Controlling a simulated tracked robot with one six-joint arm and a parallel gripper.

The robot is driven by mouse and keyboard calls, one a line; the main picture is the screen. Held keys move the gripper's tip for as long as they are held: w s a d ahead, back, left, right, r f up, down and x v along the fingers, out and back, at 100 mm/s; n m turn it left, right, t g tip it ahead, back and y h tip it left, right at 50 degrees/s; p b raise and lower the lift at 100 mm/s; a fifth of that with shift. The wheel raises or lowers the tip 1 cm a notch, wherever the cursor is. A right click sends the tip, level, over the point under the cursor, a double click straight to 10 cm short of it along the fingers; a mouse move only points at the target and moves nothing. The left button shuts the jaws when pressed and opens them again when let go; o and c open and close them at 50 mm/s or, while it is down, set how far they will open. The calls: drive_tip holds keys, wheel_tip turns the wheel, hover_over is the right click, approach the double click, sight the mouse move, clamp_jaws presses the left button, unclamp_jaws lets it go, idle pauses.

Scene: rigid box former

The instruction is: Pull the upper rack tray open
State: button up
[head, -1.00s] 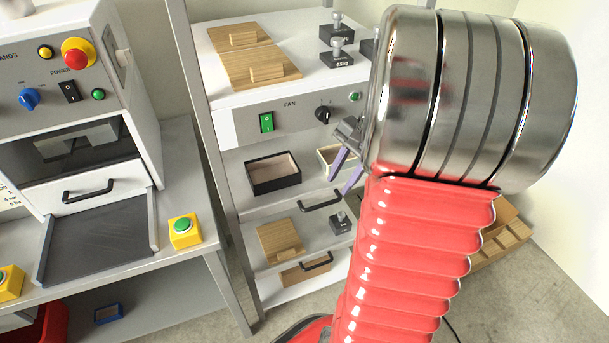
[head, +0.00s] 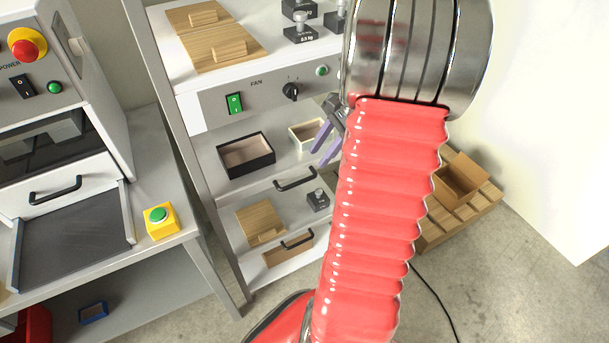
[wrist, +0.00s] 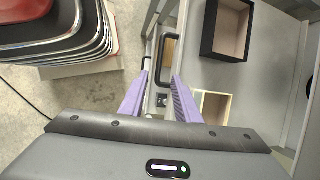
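The upper rack tray (head: 283,158) is a grey shelf below the fan panel, with a black bar handle (head: 295,180) on its front. The tray also shows in the wrist view (wrist: 262,85), with its handle (wrist: 161,50) just beyond the fingertips. My gripper (head: 320,158) has two purple fingers and is to the upper right of the handle in the head view. In the wrist view my gripper (wrist: 160,76) is open, with a gap between the fingers and nothing held. I cannot tell whether a finger touches the handle.
A black box (head: 246,155) and a light wooden box (head: 305,133) sit on the upper tray. A lower tray with a handle (head: 297,241) holds a wooden board (head: 260,222) and a weight (head: 318,200). A pallet with a carton (head: 462,178) stands right.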

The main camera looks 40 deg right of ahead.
sight(302, 180)
drive_tip(key=x, duration=1)
drive_tip(key=shift+c, duration=0.3)
clamp_jaws()
drive_tip(key=shift+a, duration=0.1)
